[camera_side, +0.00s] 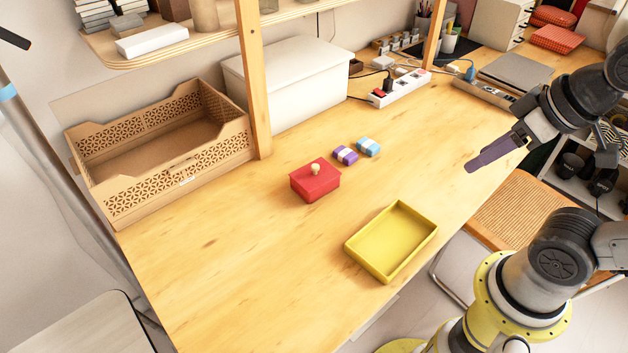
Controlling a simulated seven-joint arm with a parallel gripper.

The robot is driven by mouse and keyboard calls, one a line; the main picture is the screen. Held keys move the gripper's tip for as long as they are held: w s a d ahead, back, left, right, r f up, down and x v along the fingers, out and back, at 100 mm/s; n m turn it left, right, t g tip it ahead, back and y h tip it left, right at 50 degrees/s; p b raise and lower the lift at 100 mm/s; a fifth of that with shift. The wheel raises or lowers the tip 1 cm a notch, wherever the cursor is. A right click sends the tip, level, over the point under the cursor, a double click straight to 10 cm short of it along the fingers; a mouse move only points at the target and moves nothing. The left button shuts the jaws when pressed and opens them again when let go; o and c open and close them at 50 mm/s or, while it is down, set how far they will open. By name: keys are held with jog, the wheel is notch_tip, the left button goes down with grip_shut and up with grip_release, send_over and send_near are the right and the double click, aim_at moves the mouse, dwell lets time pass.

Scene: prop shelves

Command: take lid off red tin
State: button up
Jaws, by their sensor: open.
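The red tin (316,189) stands on the wooden table near its middle. Its red lid (305,178) is on it and has a pale round knob (315,168) on top. My gripper (474,168) is at the right, apart from the tin, over the table's right edge. It is open, and nothing shows between its purple fingers.
A yellow tray (372,273) lies empty in front of the tin. Purple (345,155) and blue (368,147) small blocks lie behind it. A wooden post (253,80), cardboard crate (150,192), white box (300,85) and power strip (400,88) stand farther back. The front left tabletop is clear.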

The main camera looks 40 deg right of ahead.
dwell(0.4)
jog(key=shift+o, duration=0.9)
